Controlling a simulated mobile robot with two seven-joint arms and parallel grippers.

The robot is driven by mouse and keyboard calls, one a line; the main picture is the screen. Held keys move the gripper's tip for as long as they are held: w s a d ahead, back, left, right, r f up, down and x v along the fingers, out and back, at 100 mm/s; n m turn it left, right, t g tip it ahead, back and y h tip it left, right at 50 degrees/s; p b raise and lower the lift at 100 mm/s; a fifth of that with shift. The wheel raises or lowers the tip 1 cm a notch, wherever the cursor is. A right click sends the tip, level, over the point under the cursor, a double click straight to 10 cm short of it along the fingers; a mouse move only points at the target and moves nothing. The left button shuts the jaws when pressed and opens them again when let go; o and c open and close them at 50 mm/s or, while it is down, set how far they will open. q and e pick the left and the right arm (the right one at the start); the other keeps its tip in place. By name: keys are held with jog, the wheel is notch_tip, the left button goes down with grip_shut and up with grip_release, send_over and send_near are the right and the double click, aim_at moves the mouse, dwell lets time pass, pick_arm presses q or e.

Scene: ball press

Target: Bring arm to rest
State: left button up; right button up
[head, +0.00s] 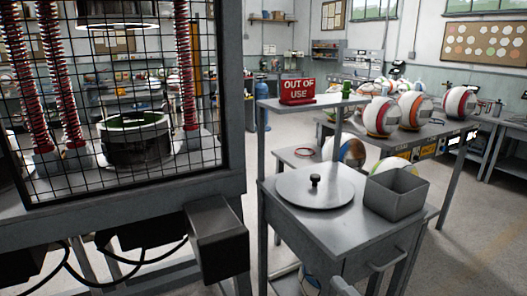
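Neither of my grippers can be made out in the head view, so whether they are open, shut or holding something is not shown. A caged ball press (110,120) fills the left side. Behind its black mesh are red coil springs (55,80) and a dark round mould (135,138) with a greenish rim. A ring-shaped upper part (118,16) hangs above the mould, apart from it. A grey box-shaped part (217,240) juts from the press's lower right corner.
A grey cart (350,235) stands right of the press. It carries a round lid (315,186) with a black knob and an open metal bin (396,192). A red "OUT OF USE" sign (298,91) stands on its raised shelf. Several balls (415,110) sit on a table behind. Floor shows at right.

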jog(key=s+d+f+m+g+h, duration=0.3)
jog(key=s+d+f+m+h, duration=0.1)
jog(key=s+f+m, duration=0.3)
jog(key=s+d+f+m+g+h, duration=0.3)
jog(key=s+f+m, duration=0.5)
jog(key=f+m, duration=0.3)
notch_tip(320, 180, down, 3)
jog(key=d+h, duration=0.1)
jog(key=h, duration=0.1)
jog(key=shift+s+d+h, duration=0.15)
jog(key=shift+d+h, duration=0.1)
jog(key=shift+h, duration=0.05)
